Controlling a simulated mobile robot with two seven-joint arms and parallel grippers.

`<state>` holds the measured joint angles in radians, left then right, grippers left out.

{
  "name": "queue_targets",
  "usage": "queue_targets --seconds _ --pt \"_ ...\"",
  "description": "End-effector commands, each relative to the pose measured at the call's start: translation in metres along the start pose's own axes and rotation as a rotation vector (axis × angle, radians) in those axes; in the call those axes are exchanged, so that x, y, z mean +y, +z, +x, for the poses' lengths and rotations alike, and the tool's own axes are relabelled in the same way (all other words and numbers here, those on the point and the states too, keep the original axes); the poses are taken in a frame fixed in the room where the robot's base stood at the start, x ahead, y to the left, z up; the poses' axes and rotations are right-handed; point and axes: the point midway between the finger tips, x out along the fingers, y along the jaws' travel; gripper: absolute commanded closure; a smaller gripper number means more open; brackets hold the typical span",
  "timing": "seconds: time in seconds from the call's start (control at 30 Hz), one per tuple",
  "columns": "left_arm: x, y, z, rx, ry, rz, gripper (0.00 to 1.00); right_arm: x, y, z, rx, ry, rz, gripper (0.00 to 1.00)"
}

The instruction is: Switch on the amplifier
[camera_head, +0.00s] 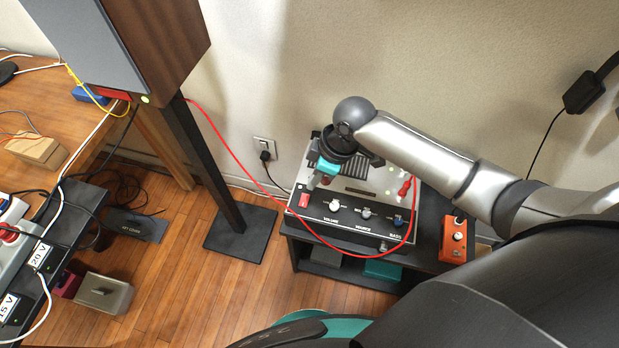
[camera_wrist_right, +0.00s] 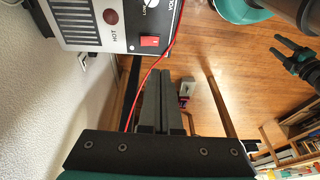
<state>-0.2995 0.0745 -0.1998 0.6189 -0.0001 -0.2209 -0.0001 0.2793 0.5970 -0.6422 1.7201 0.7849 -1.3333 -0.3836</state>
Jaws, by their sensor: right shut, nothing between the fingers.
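The amplifier (camera_head: 320,226) is a grey-and-black unit on a low dark stand; its front has a red switch (camera_head: 304,199) at the left and knobs to its right. In the right wrist view the red switch (camera_wrist_right: 150,41) shows beside a dark red HOT lamp (camera_wrist_right: 110,16). Which way the switch is set I cannot tell. My right gripper (camera_head: 317,183) is over the amplifier's left end, near the switch. Its fingers (camera_wrist_right: 163,76) are shut together and empty, apart from the switch in the wrist picture. What looks like my left gripper (camera_wrist_right: 276,46) is far off at the right.
A red cable (camera_head: 236,153) loops across the amplifier's front. An orange pedal box (camera_head: 454,239) stands at the right of the stand (camera_head: 424,262). A speaker (camera_head: 160,40) on a black post is at the left. Wooden floor (camera_head: 200,290) lies open in front.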

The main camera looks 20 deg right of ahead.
Motion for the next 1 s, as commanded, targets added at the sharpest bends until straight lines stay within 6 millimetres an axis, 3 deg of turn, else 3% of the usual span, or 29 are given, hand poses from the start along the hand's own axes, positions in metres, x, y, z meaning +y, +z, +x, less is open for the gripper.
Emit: queue_targets --seconds 0.23,0.87,1.0 --pt "-0.003 0.0 -0.007 -0.001 -0.004 0.002 0.44 -0.005 0.0 -0.021 0.0 -0.001 0.001 1.0" --pt "-0.004 0.0 -0.007 0.0 -0.004 0.003 0.44 -0.006 0.0 -0.022 0.001 -0.001 0.002 1.0" --pt "-0.004 0.0 -0.007 0.0 -0.005 0.003 0.44 -0.022 -0.004 -0.019 0.017 -0.004 0.013 1.0"
